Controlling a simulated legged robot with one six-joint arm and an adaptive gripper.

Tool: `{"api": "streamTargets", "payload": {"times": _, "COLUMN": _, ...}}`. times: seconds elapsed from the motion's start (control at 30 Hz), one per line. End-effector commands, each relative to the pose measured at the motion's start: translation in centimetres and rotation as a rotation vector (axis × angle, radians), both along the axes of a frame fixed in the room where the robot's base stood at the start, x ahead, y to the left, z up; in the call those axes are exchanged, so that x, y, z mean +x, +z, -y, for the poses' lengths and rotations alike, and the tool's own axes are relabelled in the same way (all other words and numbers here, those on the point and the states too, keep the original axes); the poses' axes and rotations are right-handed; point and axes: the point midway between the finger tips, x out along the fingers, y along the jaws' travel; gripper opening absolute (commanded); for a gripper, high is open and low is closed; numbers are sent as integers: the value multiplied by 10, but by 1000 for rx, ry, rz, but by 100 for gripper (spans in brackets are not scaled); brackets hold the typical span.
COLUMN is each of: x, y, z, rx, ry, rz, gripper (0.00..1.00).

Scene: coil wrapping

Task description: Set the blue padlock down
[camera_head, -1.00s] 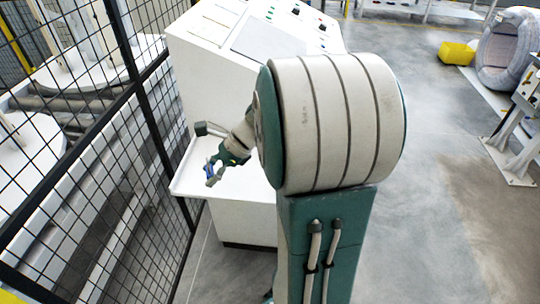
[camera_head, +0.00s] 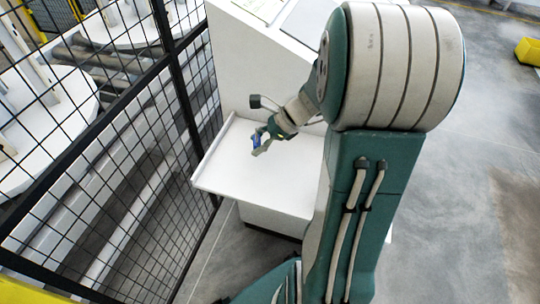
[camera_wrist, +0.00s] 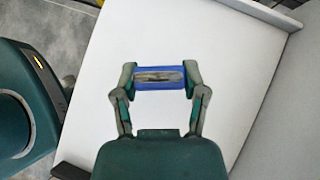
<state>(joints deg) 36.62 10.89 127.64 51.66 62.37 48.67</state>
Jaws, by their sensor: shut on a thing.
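The blue padlock (camera_wrist: 160,77) is held between the two fingers of my gripper (camera_wrist: 159,80) in the wrist view, with a finger against each end. Behind it is the white shelf (camera_wrist: 120,50) of the console. In the head view my gripper (camera_head: 258,142) is over the left back part of the white shelf (camera_head: 255,185), with a bit of the blue padlock (camera_head: 257,136) showing. I cannot tell whether the padlock touches the shelf or is above it.
The white console (camera_head: 250,60) rises behind the shelf. A black mesh fence (camera_head: 150,130) stands close on the left. A yellow bin (camera_head: 528,51) is on the floor at the far right. The front of the shelf is bare.

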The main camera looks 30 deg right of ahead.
Motion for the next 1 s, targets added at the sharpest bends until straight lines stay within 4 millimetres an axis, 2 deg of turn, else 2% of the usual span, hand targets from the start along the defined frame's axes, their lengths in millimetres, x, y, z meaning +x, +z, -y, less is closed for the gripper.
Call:
{"api": "streamTargets", "payload": {"times": 0.17, "x": 0, "y": -21, "z": 7, "rx": 8, "ry": -4, "rz": -1, "gripper": 1}}
{"api": "streamTargets", "payload": {"times": 0.4, "x": 0, "y": -51, "z": 1, "rx": 1, "ry": -1, "rz": -1, "gripper": 1}}
{"api": "streamTargets", "payload": {"times": 0.77, "x": 0, "y": -55, "z": 3, "rx": 2, "ry": -1, "rz": -1, "gripper": 1}}
{"api": "streamTargets", "payload": {"times": 0.8, "x": 0, "y": -56, "z": 3, "rx": 1, "ry": -2, "rz": 0, "gripper": 65}}
{"api": "streamTargets", "payload": {"times": 0.83, "x": 0, "y": -55, "z": 4, "rx": 2, "ry": -2, "rz": 0, "gripper": 79}}
{"api": "streamTargets", "payload": {"times": 0.87, "x": 0, "y": -55, "z": 4, "rx": 2, "ry": -1, "rz": 0, "gripper": 91}}
{"api": "streamTargets", "payload": {"times": 1.0, "x": 0, "y": -55, "z": 4, "rx": 2, "ry": -2, "rz": 0, "gripper": 91}}
